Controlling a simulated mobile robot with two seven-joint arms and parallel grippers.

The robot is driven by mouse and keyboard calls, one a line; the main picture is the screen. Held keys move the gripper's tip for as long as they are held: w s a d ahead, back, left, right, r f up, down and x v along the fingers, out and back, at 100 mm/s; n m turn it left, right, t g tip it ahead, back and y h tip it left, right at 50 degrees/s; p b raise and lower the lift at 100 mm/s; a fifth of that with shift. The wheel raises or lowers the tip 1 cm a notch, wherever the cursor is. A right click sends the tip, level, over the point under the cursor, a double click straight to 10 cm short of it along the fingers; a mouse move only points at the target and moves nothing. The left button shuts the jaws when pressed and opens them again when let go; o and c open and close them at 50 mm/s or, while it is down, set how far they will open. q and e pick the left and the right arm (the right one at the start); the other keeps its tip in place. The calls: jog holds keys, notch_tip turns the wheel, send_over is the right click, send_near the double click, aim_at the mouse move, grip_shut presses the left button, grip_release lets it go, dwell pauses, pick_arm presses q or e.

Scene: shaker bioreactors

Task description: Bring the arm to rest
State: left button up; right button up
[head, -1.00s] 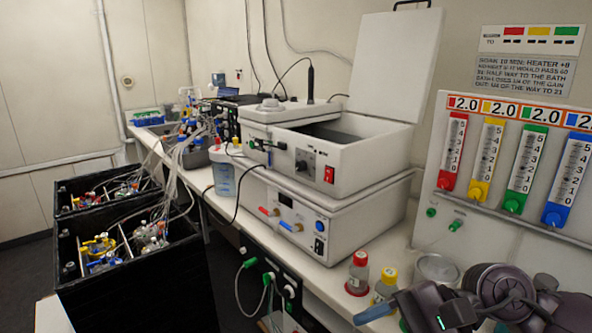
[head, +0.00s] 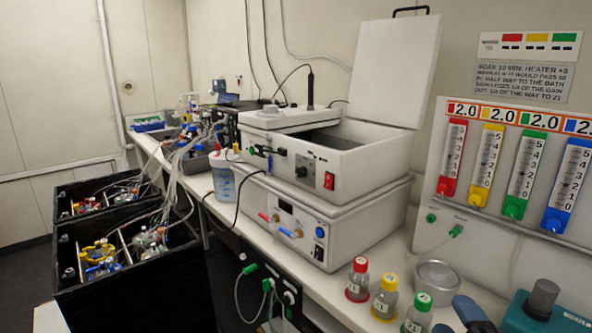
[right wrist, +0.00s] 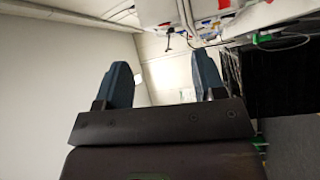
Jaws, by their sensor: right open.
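My right gripper (head: 456,315) shows only in part at the bottom edge of the head view, right of the small bottles. In the right wrist view its two blue fingers (right wrist: 163,80) stand wide apart with nothing between them. The gripper looks tilted there, with the bench and the room behind it. My left gripper is in neither view. The rest of my right arm is out of the head view.
Bottles with red (head: 358,280), yellow (head: 385,298) and green caps (head: 418,314) stand near the bench's front edge, close to the gripper. A metal dish (head: 437,275) and a teal device (head: 545,312) are nearby. A white lidded bath (head: 330,165) stands further back.

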jog(key=s+d+f+m+g+h, duration=0.35)
jog(key=s+f+m+g, duration=0.55)
jog(key=f, duration=0.4)
jog(key=s+f+m+g+y, duration=0.2)
jog(key=s+f+m+g, duration=0.45)
jog(key=s, duration=0.45)
jog(key=w+f+t, duration=0.7)
jog(key=f+t, duration=0.1)
jog(key=f, duration=0.3)
jog(key=shift+a+y, duration=0.35)
jog(key=shift+w, duration=0.1)
